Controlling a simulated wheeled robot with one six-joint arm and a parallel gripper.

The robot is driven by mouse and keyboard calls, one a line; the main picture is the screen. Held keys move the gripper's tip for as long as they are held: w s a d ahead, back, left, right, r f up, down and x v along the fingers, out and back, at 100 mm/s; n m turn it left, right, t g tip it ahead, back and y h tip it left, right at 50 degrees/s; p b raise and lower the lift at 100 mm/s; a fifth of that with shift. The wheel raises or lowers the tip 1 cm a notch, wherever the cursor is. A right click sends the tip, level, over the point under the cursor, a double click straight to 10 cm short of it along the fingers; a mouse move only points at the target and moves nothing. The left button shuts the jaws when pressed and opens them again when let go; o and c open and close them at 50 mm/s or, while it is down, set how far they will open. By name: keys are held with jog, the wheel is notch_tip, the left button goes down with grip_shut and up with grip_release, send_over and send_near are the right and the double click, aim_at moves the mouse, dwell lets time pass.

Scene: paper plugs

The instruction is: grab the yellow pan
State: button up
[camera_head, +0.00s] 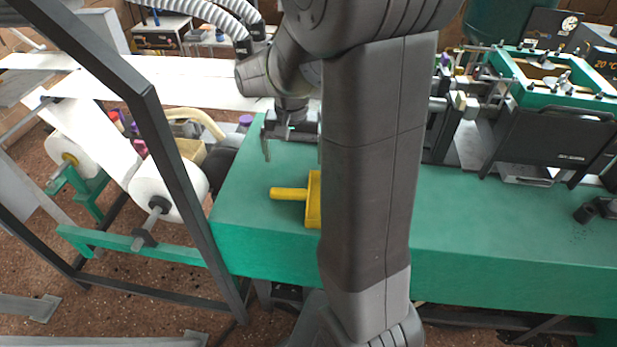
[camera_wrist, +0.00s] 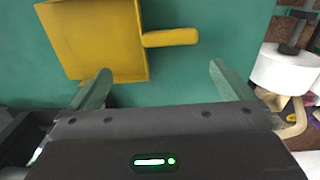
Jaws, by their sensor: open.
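The yellow pan (camera_head: 313,200) lies on the green machine top, with its handle pointing left in the head view. My arm hides the pan's right part there. In the wrist view the yellow pan (camera_wrist: 97,38) shows its square body at the upper left, with its short handle pointing right. My gripper (camera_wrist: 160,88) is open and empty, its two fingers spread wide. The pan lies ahead of the fingertips, apart from them as far as I can see. In the head view my gripper (camera_head: 292,152) is behind the pan, partly hidden by my arm.
The green machine top (camera_head: 255,205) is clear left of the pan. White paper rolls (camera_head: 168,185) hang at the left behind a dark frame post (camera_head: 165,150). A black panelled unit (camera_head: 552,135) stands at the right. A paper roll (camera_wrist: 285,70) shows at the wrist view's right.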

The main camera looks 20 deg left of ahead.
aim_at(289, 191)
jog(key=f, duration=0.3)
jog(key=a+f, duration=0.1)
jog(key=f, duration=0.4)
jog(key=shift+w+a+f, duration=0.1)
jog(key=shift+a+f, duration=0.15)
jog(key=shift+f, duration=0.05)
jog(key=f, duration=0.4)
jog(key=shift+s, duration=0.35)
jog(key=shift+f, duration=0.65)
jog(key=shift+c, duration=0.2)
jog(key=c, duration=0.7)
